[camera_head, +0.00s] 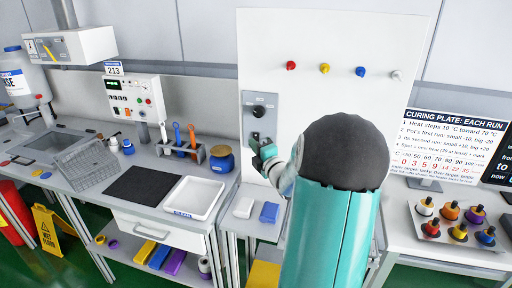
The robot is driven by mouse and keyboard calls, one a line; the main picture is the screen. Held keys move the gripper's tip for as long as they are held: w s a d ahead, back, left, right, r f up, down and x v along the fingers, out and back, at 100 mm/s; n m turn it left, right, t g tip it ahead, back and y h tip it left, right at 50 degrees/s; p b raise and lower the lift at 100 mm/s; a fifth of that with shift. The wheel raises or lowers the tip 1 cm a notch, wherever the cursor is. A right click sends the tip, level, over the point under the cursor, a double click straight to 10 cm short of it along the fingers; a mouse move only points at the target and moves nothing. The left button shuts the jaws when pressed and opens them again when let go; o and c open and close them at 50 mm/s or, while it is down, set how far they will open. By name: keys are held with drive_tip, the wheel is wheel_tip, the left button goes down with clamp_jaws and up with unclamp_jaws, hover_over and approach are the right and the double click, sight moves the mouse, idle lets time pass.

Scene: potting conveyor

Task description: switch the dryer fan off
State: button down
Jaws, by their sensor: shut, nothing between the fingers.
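A grey switch plate (260,116) is fixed low on the left of the upright white panel (270,60). It carries a round black knob (258,111) and a small dark part below it, partly hidden by my gripper. My gripper (257,150) is shut and empty at the lower edge of this plate. I cannot tell whether it touches the plate. My teal arm covers the lower right of the panel. No label naming a dryer fan is readable. A white box (72,46) at the upper left has a grey control face with a yellow lever.
Red, yellow, blue and white knobs (324,68) line the panel's upper part. A control box (134,98) and a white tray (193,198) stand on the left bench.

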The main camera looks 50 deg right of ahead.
drive_tip(key=v, duration=0.9)
drive_tip(key=shift+s+r, duration=0.15)
drive_tip(key=shift+r, duration=0.55)
drive_tip(key=w+a+r+m+g, duration=0.2)
drive_tip(key=a+m+g, duration=0.15)
drive_tip(key=a, duration=0.45)
drive_tip(key=w+a+r+m+g, duration=0.1)
drive_tip(key=w+a+m+g, duration=0.2)
drive_tip(key=a+m, duration=0.3)
drive_tip(key=s+a+m+g+y, duration=0.2)
drive_tip(key=s+a, duration=0.3)
drive_tip(key=a, duration=0.3)
drive_tip(key=s+a+f+m+g+y, duration=0.1)
drive_tip(key=s+a+m+g, duration=0.1)
drive_tip(key=s+a, duration=0.3)
drive_tip(key=s+a+f+m+g+y, duration=0.1)
drive_tip(key=s+a, duration=0.4)
drive_tip(key=a, duration=0.6)
drive_tip(key=shift+s+a+m+g+y, duration=0.3)
drive_tip(key=shift+m+g+y, duration=0.25)
drive_tip(key=shift+y, duration=0.25)
drive_tip(key=shift+f, duration=0.15)
